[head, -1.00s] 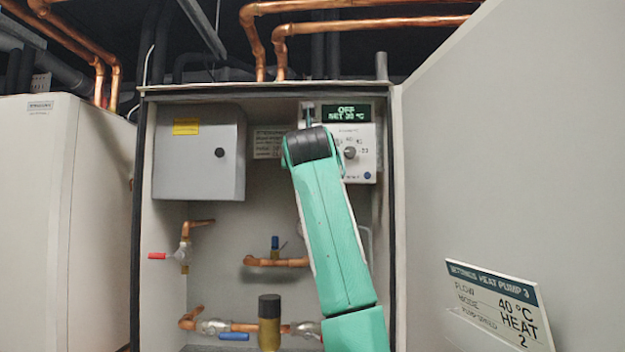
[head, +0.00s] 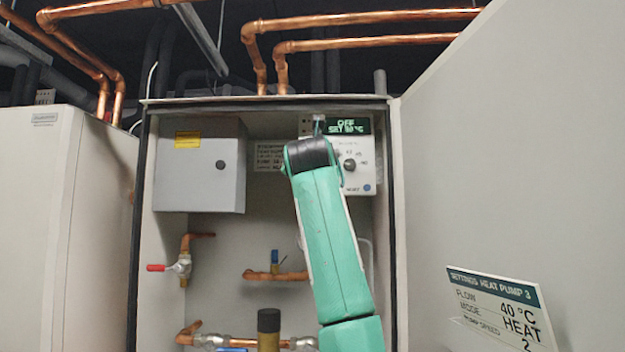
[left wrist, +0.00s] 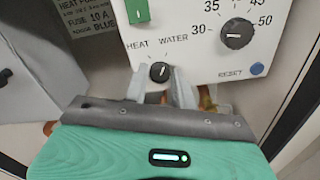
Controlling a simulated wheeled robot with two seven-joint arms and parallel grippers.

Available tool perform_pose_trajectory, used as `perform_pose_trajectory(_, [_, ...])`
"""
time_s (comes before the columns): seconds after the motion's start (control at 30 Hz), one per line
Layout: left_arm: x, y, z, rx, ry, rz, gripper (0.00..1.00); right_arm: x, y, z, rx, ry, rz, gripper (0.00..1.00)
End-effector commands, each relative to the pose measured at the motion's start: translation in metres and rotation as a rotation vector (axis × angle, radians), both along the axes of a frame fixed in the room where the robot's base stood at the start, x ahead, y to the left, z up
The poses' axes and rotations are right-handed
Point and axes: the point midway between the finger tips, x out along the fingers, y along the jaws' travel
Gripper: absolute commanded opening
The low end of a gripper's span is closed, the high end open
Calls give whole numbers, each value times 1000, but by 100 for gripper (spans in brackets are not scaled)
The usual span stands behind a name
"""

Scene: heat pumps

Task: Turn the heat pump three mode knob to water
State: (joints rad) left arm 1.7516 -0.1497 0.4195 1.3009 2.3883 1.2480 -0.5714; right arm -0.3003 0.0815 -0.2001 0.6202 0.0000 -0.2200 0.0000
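The mode knob (left wrist: 159,71) is a small dark dial under the words HEAT and WATER in the left wrist view. Its light mark seems to point up and slightly right, but I cannot tell the exact setting. My left gripper (left wrist: 160,90) is open, with one grey finger on each side of the knob; I cannot tell whether they touch it. In the head view, my green left arm reaches up to the white control panel (head: 368,181) and hides the mode knob and fingertips. My right gripper is not in view.
A larger temperature dial (left wrist: 237,33) and a blue RESET button (left wrist: 257,69) are close to the right. A grey box (head: 198,180) is on the left of the cabinet. The open door (head: 500,150) at right bears a settings card (head: 500,308) reading HEAT.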

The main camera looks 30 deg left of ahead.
Motion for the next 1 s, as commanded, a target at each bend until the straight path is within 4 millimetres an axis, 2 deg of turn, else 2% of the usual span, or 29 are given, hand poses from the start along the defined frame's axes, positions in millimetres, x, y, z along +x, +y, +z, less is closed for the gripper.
perform_pose_trajectory(0.03, [0, 0, 0, 0, 0, 0, 37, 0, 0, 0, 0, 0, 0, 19])
perform_pose_trajectory(0.1, [0, 0, 0, 0, 0, 0, 45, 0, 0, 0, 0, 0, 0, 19])
perform_pose_trajectory(0.47, [-6, -4, -1, -1, -3, -1, 45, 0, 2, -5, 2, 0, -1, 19])
perform_pose_trajectory(0.57, [-18, -12, -3, -2, -5, -2, 45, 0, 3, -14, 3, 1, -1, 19])
perform_pose_trajectory(0.8, [-64, -41, -4, -1, -6, -4, 45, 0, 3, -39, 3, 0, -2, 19])
perform_pose_trajectory(1.0, [-98, -61, -3, -1, -4, -1, 45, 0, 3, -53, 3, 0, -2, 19])
